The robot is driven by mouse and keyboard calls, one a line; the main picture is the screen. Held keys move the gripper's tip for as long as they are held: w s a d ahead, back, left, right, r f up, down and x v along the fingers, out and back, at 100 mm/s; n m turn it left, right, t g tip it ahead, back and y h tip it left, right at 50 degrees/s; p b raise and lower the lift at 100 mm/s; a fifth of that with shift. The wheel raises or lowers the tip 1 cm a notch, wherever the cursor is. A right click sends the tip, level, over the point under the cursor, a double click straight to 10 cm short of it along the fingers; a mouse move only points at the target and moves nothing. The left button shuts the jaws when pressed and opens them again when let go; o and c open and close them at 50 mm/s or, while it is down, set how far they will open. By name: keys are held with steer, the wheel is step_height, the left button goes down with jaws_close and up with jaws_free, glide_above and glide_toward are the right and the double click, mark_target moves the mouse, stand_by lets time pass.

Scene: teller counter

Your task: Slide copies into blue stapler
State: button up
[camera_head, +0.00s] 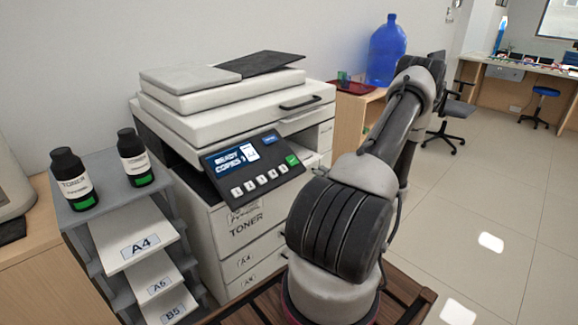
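The photocopier (235,130) stands left of centre. Its tilted panel (252,165) reads "READY" and "COPIES" with a number too small to read surely. A pale surface shows just right of the panel, partly behind my arm; I cannot tell whether copies lie there. No blue stapler can be made out. My arm rises in front of the copier's right side and bends away at the top; my gripper is not in view.
Two black toner bottles (74,180) (135,158) stand on a grey rack (103,205) with A4, A5 and B5 paper shelves. Behind are a blue water bottle (386,50) and a red tray (352,88) on a wooden cabinet. Open floor lies right, before an office chair and far counter (500,72).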

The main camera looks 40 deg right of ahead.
mark_target(302, 159)
steer(key=shift+m, duration=0.3)
steer(key=w, duration=0.6)
steer(key=w+a, duration=0.1)
steer(key=w, duration=0.3)
jaws_close()
steer(key=shift+r, duration=0.1)
step_height(302, 159, up, 2)
steer(key=shift+r, duration=0.25)
steer(key=shift+s, duration=0.1)
